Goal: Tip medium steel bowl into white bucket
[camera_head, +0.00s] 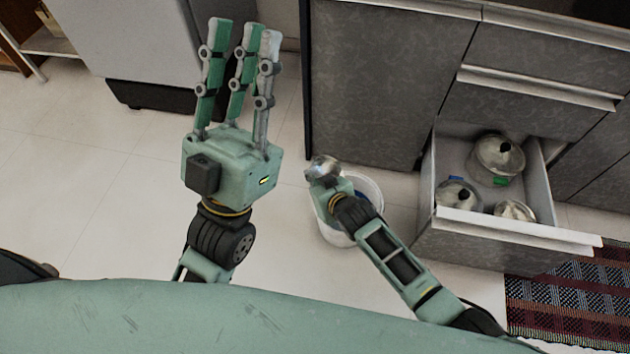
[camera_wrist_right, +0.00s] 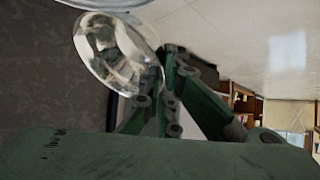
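The medium steel bowl (camera_head: 323,168) is shiny and sits at the end of my right gripper (camera_head: 328,182), over the left part of the white bucket (camera_head: 371,190). In the right wrist view the steel bowl (camera_wrist_right: 112,55) is steeply tilted, and the fingers of my right gripper (camera_wrist_right: 168,70) close on its edge. The bucket stands on the floor, partly hidden by my right arm. Something blue shows inside it. My left gripper (camera_head: 243,45) is empty, its three fingers straight and apart, pointing away from me.
An open drawer (camera_head: 440,226) at the right holds several lidded steel pots (camera_head: 497,158). A grey cabinet (camera_head: 385,80) stands just behind the bucket. A patterned rug (camera_head: 560,305) lies at lower right. The tiled floor at left is clear.

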